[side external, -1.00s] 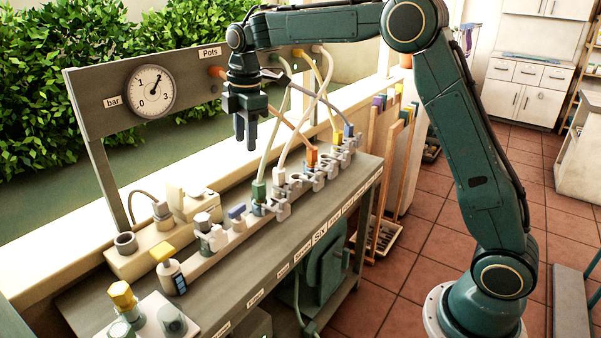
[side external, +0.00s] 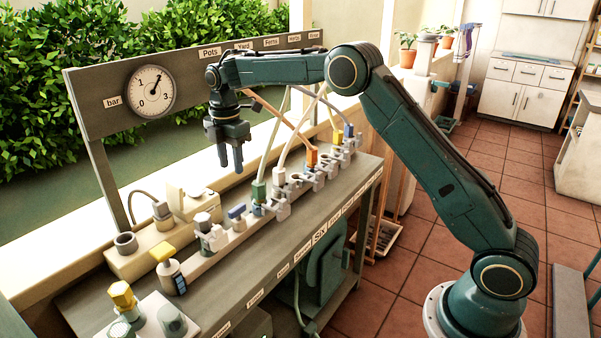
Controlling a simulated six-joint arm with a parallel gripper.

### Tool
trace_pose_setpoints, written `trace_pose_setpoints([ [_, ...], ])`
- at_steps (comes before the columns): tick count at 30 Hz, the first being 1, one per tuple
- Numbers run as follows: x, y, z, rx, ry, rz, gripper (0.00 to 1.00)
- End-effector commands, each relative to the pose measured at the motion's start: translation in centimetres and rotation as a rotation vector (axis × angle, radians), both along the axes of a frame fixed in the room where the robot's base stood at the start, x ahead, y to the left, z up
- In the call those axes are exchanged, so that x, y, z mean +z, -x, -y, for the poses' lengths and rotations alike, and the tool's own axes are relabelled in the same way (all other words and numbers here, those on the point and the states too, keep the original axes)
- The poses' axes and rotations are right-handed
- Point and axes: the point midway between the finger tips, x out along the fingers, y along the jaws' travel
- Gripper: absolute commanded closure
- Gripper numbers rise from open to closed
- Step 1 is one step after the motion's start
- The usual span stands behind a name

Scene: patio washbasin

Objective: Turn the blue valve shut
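A small valve with a blue handle (side external: 237,211) sits on the pale manifold rail on the bench, left of the hose with the green connector. The handle looks like a short flat bar; its exact angle is hard to tell at this size. My gripper (side external: 231,170) hangs fingers down above the blue valve, clear of it. Its two fingers are apart with nothing between them.
The green connector (side external: 258,190) and several hoses rise on the right. A pressure gauge (side external: 151,91) is on the back board.

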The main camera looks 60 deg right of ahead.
Motion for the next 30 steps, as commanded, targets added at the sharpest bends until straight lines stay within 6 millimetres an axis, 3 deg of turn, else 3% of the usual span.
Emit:
trace_pose_setpoints([
  [21, -9.9, 0.1, 0.0, -0.001, 0.000, -0.005, 0.63],
  [30, -12.6, 0.1, 0.0, -0.001, 0.000, -0.003, 0.63],
])
